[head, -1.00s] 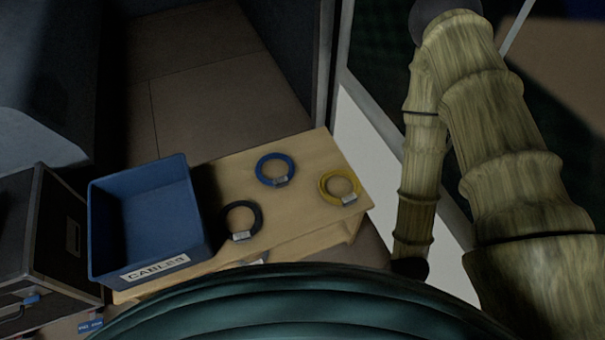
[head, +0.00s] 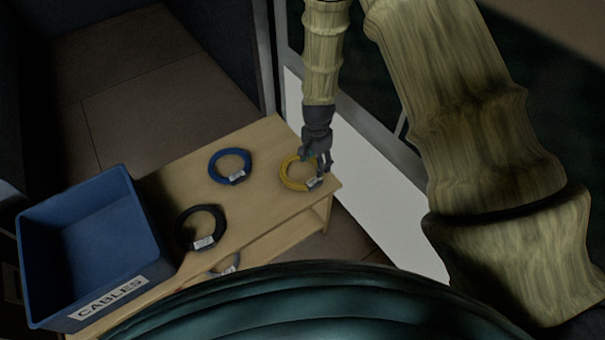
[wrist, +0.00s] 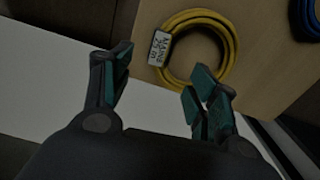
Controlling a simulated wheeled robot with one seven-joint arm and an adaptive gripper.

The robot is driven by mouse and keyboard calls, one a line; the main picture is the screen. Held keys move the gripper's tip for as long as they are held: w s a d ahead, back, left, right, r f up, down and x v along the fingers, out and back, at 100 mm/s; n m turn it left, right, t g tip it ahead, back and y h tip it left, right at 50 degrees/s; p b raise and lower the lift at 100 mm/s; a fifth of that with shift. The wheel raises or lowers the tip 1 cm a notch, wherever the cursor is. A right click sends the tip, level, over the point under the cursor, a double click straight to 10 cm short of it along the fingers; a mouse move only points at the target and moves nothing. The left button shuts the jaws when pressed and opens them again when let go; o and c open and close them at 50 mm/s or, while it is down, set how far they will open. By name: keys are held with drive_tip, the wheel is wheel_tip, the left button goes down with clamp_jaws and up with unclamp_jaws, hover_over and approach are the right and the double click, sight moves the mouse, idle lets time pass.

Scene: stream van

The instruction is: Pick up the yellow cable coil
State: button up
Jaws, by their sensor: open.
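The yellow cable coil (head: 293,181) lies flat near the right corner of the wooden table (head: 255,205). A white tag is on its rim. In the wrist view the coil (wrist: 232,45) is at the top, its tag (wrist: 160,47) with dark lettering turned toward my gripper. My gripper (head: 316,162) is over the coil's right side in the head view and hides part of it. In the wrist view my gripper (wrist: 160,75) is open and empty, its two teal-padded fingers apart near the coil's tagged side. I cannot tell whether a finger touches the coil.
A blue coil (head: 214,168) and a black coil (head: 181,228) lie left of the yellow one. A grey coil (head: 229,265) shows partly at the table's near side. A blue bin (head: 140,215) labelled CABLES stands at left. A white panel (head: 350,185) stands right of the table.

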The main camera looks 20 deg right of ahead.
hover_over(314, 180)
wheel_tip(314, 180, down, 5)
drive_tip(key=shift+d, duration=0.1)
drive_tip(key=shift+a+f, duration=0.2)
drive_tip(key=shift+f, duration=2.4)
clamp_jaws()
